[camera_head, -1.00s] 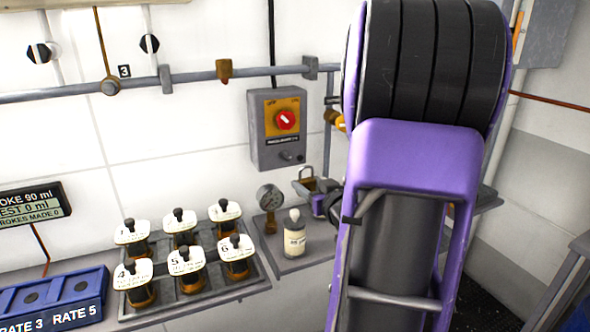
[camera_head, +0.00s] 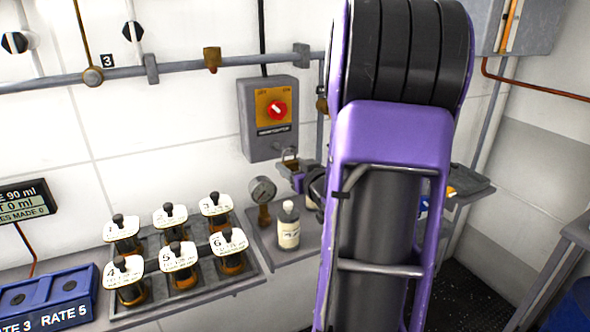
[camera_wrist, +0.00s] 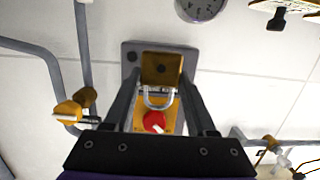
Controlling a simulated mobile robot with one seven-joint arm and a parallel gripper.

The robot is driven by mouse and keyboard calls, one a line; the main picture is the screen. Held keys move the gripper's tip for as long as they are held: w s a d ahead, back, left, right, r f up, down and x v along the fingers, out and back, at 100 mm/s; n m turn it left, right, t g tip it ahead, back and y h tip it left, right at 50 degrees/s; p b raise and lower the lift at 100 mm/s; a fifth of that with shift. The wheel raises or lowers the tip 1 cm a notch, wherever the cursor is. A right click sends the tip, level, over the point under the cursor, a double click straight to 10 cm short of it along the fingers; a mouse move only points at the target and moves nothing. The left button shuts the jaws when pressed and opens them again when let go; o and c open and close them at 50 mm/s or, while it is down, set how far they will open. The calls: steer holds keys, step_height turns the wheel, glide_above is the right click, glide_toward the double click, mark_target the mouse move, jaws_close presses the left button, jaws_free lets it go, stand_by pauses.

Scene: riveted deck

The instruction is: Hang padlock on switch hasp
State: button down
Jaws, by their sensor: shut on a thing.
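The grey switch box (camera_head: 255,132) with a red rotary knob (camera_head: 277,110) on an orange plate is on the white wall. My gripper (camera_head: 303,180) is shut on the brass padlock (camera_head: 289,166), below and slightly right of the box. The padlock's shackle points up in the head view. In the wrist view the padlock body (camera_wrist: 161,70) sits between the fingertips, with its silver shackle overlapping the orange plate beside the red knob (camera_wrist: 154,121). The hasp at the box's lower edge is hard to make out; I cannot tell whether the shackle touches it.
A pressure gauge (camera_head: 262,190) and a white-labelled bottle (camera_head: 288,226) stand below the box on the shelf. Several capped jars with white tags fill a rack (camera_head: 250,283) at the left. A grey pipe (camera_head: 190,68) runs along the wall. My arm hides the shelf's middle.

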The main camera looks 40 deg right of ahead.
steer(key=shift+x, duration=2.3)
steer(key=shift+w+d+f+b, duration=0.15)
steer(key=shift+w+f+b, duration=0.3)
steer(key=shift+w+b, duration=0.35)
steer(key=shift+s, duration=0.1)
steer(key=shift+c, duration=0.6)
jaws_free()
steer(key=v, duration=1.7)
steer(key=shift+s+p, duration=0.25)
steer(key=shift+p, duration=0.15)
steer(key=shift+w+r, duration=0.1)
steer(key=shift+w, duration=0.05)
